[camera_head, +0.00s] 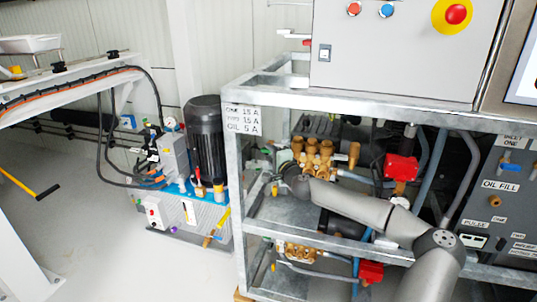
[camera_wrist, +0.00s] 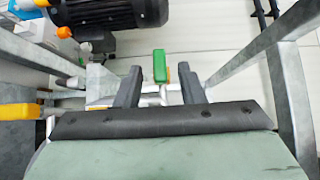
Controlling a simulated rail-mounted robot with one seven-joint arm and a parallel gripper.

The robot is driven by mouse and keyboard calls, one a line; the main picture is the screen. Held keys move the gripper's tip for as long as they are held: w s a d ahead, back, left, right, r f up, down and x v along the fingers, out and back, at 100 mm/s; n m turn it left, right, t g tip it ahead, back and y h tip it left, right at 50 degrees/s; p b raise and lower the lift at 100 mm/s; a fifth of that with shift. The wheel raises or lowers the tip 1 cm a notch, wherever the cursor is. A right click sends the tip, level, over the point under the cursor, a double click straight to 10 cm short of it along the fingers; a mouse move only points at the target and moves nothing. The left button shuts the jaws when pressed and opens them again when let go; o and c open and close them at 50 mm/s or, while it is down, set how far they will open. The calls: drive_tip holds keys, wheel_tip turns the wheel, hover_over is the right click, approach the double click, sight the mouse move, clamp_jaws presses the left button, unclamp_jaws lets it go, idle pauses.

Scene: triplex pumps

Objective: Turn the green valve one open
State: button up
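The green valve handle (camera_wrist: 160,62) shows in the wrist view, upright in the picture, just ahead of my gripper. A pale metal fitting lies around its lower end. My gripper (camera_wrist: 160,80) is open, with one dark finger on each side of the handle's line. The fingers look apart from the handle, and nothing is between them that I can see as gripped. In the head view my arm reaches into the pump frame beside the brass pump. I cannot make out the green handle there.
Metal frame bars (camera_wrist: 282,90) stand close on both sides. A yellow handle (camera_wrist: 18,111) is left of my gripper, and a black motor (camera_wrist: 108,12) is beyond. The brass pump (camera_head: 320,158) and a red valve (camera_head: 401,168) sit inside the frame. Pale floor shows between the bars.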

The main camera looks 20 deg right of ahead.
drive_tip(key=shift+w, duration=0.95)
drive_tip(key=shift+c, duration=0.2)
clamp_jaws()
